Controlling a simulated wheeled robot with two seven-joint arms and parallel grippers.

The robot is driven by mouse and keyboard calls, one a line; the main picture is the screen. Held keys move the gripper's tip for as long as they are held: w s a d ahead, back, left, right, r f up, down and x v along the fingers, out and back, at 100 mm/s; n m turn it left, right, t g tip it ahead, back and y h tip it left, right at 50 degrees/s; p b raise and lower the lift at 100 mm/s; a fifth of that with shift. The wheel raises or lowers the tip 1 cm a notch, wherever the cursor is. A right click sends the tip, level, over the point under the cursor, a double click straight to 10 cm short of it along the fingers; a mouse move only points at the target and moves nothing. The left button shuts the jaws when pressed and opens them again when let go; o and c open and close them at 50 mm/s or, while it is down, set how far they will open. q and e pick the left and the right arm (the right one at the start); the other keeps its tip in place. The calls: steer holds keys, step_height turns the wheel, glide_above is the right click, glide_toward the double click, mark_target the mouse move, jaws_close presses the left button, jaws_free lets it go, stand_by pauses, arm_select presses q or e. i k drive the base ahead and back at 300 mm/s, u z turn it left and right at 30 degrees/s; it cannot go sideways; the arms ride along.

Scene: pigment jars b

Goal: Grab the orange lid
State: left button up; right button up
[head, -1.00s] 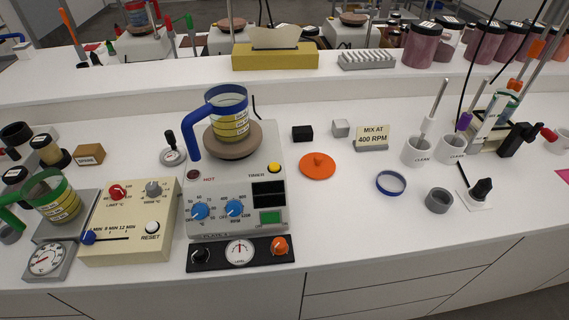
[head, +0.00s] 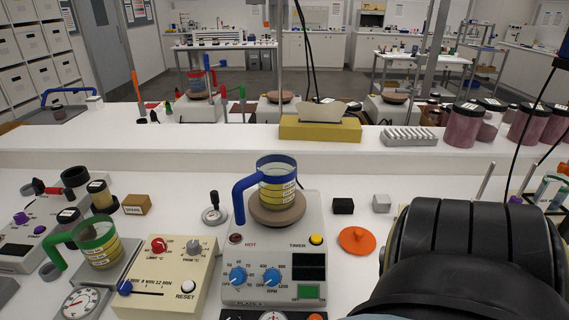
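The orange lid (head: 357,240) is a flat round disc with a small raised knob. It lies on the white bench in the head view, just right of the hotplate (head: 270,250). A black part of my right arm fills the lower right of the view, close to the lid's right side in the picture. Neither gripper's fingers show. The lid itself is uncovered.
A blue-handled beaker (head: 277,183) stands on the hotplate. A green-handled beaker (head: 98,243) is at left. My arm hides the bench's right part.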

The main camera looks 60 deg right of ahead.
mark_target(357, 241)
steer(key=u, duration=0.35)
steer(key=k, duration=0.85)
steer(key=z, duration=1.15)
